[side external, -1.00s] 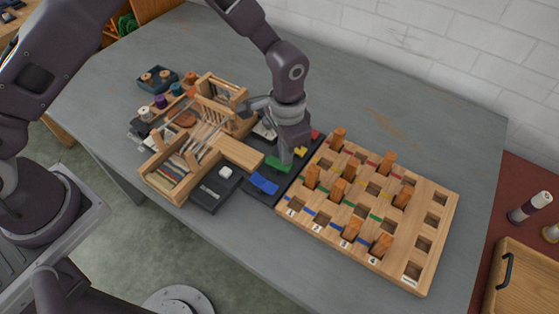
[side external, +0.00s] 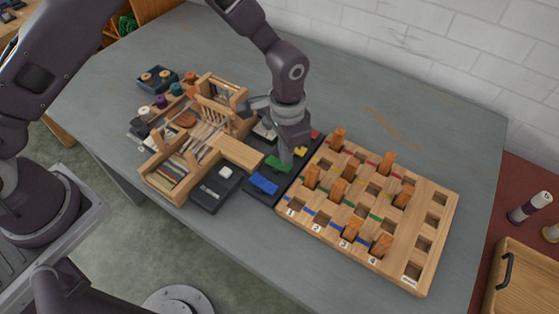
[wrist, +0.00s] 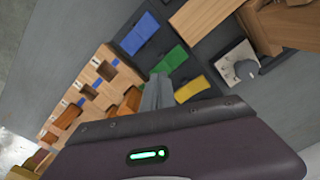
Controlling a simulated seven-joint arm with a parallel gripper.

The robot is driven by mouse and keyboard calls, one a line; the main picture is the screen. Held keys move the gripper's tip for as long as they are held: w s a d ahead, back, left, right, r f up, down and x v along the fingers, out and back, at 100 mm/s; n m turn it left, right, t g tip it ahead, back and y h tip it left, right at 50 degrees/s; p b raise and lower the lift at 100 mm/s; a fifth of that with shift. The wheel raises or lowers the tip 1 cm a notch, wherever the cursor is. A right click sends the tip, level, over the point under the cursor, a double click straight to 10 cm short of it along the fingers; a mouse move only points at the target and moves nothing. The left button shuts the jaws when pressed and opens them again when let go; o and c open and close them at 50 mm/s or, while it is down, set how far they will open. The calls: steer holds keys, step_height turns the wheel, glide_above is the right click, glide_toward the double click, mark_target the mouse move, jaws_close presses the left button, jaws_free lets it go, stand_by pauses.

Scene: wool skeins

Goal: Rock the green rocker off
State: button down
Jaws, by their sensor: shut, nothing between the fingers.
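The green rocker (side external: 277,164) sits in a dark panel (side external: 256,192), between a blue rocker (side external: 264,184) and a yellow rocker (side external: 299,151). The green rocker (wrist: 171,60) also shows in the wrist view. My gripper (side external: 286,162) is shut and empty, pointing down at the green rocker's right end in the side view. In the wrist view the closed fingertips (wrist: 159,78) overlap one end of the green rocker. I cannot tell whether they touch it. The fingers hide part of that end.
A wooden board (side external: 325,222) with square holes and several upright wooden pegs stands right of the panel. A small wooden loom (side external: 175,170) and a dark box with a white button (side external: 225,173) stand left.

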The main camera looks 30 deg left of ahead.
steer(key=shift+f, duration=1.1)
stand_by(0.6)
steer(key=shift+r, duration=3.55)
step_height(320, 180, up, 10)
steer(key=n+t, duration=0.1)
glide_above(268, 163)
steer(key=s+a+r+n+t, duration=0.2)
steer(key=s+a+r, duration=0.5)
steer(key=r, duration=0.4)
steer(key=s+a+r+n+t, duration=0.1)
steer(key=s+a, duration=0.2)
steer(key=s, duration=0.5)
steer(key=s+a+r+n+t, duration=0.1)
steer(key=s+a+r+n, duration=0.1)
steer(key=s, duration=0.6)
steer(key=shift+a+t, duration=0.3)
steer(key=shift+a, duration=0.2)
steer(key=shift+r, duration=0.15)
